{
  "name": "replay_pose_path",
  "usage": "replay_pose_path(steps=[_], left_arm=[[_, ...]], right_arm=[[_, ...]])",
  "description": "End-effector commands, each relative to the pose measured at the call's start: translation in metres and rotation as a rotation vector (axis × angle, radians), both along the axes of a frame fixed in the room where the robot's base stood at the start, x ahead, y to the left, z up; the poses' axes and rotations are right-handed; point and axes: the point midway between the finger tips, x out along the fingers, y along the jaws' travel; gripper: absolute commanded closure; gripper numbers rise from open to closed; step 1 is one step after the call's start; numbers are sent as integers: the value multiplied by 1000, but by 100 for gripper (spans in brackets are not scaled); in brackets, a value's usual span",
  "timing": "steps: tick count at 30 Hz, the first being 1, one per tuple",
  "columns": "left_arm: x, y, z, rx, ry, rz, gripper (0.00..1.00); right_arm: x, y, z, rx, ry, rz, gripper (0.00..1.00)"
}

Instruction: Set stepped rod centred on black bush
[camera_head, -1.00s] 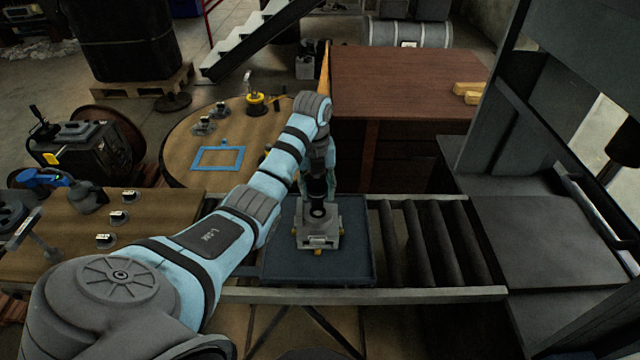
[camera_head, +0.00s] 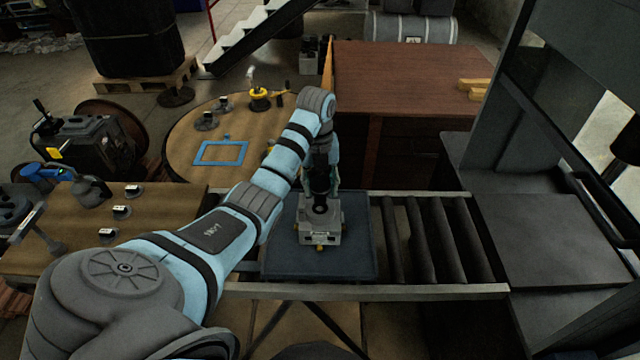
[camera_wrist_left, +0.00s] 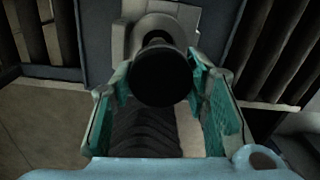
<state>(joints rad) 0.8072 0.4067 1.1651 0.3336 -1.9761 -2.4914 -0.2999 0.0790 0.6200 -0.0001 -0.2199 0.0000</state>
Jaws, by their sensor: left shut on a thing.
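The stepped rod shows as a dark upright cylinder (camera_head: 320,181) in the head view. In the left wrist view its round black end (camera_wrist_left: 160,78) faces the camera. My left gripper (camera_head: 321,190) is shut on it, with teal finger pads on both sides. The black bush (camera_head: 319,209) shows as a dark ring on top of a light grey block (camera_head: 320,232). The rod is over or just behind the bush in the head view; I cannot tell whether they touch or are centred. The rod's lower end is hidden. My right gripper is not in view.
The block stands on a dark blue-grey tray (camera_head: 352,262) on a roller conveyor (camera_head: 430,240). A dark press-like frame (camera_head: 545,235) stands at the right. A wooden bench (camera_head: 150,220) with small parts is at the left, and a round table (camera_head: 240,130) is behind it.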

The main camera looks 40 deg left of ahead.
Motion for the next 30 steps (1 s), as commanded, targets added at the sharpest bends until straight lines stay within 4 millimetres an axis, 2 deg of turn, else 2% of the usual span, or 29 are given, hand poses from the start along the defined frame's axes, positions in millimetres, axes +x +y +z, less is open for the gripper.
replay_pose_path(steps=[17, 30], left_arm=[[0, 0, -4, 1, -2, 0, 86], [0, 0, -20, 1, -1, 0, 86]], right_arm=[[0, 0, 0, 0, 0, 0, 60], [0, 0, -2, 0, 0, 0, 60]])
